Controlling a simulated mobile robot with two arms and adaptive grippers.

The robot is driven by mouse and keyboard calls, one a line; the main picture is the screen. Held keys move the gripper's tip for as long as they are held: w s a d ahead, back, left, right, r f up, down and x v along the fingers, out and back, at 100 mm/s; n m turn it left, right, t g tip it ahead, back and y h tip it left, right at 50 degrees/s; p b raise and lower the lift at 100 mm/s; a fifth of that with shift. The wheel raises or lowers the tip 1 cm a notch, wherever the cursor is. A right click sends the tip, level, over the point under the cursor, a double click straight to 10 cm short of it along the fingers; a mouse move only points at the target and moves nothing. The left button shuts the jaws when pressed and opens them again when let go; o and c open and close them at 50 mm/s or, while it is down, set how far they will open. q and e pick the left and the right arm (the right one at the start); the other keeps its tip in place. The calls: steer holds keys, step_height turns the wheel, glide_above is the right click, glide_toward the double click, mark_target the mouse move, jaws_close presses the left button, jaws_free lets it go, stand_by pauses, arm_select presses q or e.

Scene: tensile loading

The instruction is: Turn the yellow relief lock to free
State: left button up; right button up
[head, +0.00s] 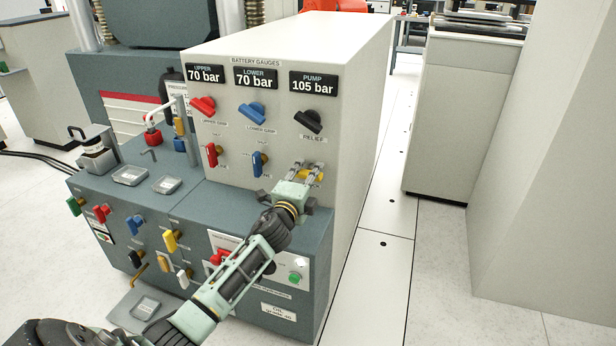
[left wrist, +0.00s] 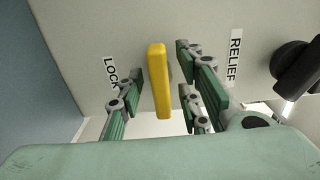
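The yellow relief lock (head: 317,178) is a small lever on the front of the pale cabinet, below the black RELIEF knob (head: 307,121). It is partly hidden by my left gripper (head: 307,170) in the head view. In the left wrist view the lock (left wrist: 159,80) is a long yellow bar beside a LOCK label (left wrist: 110,73). The green fingers of my left gripper stand on either side of it, open, with a visible gap on both sides. My right gripper is not in view.
Left of the lock are a blue lever (head: 259,163) and a red lever (head: 212,155), with red (head: 203,106) and blue (head: 257,113) knobs above. A dark grey console (head: 290,240) juts out below. The floor right of the cabinet is clear.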

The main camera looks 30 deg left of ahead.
arm_select(q)
steer(key=shift+c, duration=0.5)
jaws_close()
steer(key=shift+m, duration=0.3)
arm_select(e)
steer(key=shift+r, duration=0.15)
arm_select(q)
steer(key=m+p, duration=0.1)
steer(key=m, duration=0.1)
steer(key=shift+m, duration=0.9)
steer(key=m+p, duration=0.2)
steer(key=m, duration=0.4)
steer(key=shift+r, duration=0.1)
steer(key=m+p, duration=0.2)
steer(key=m, duration=0.4)
steer(key=shift+m+p, duration=0.45)
steer(key=shift+m, duration=0.45)
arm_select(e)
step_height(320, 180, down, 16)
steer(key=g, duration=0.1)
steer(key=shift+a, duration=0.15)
